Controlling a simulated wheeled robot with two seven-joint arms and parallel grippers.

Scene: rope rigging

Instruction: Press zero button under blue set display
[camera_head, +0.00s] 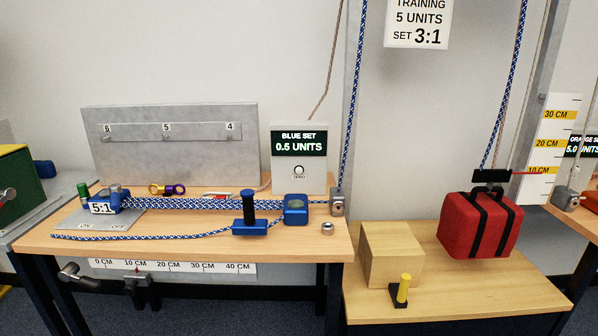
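The blue set display (299,143) is on a pale upright panel at the back of the wooden bench, and reads "BLUE SET 0.5 UNITS". The zero button (299,171) is a small round knob on the same panel, just under the display, with a small label below it. Nothing covers the button or the display. I see neither of my grippers in the head view.
Blue-white ropes run along the bench (190,240) between a "5:1" block (103,208) and a blue pulley block (296,210). A blue handled device (250,225) stands before the panel. A red bag (480,225) hangs over the lower right table beside a wooden block (390,255).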

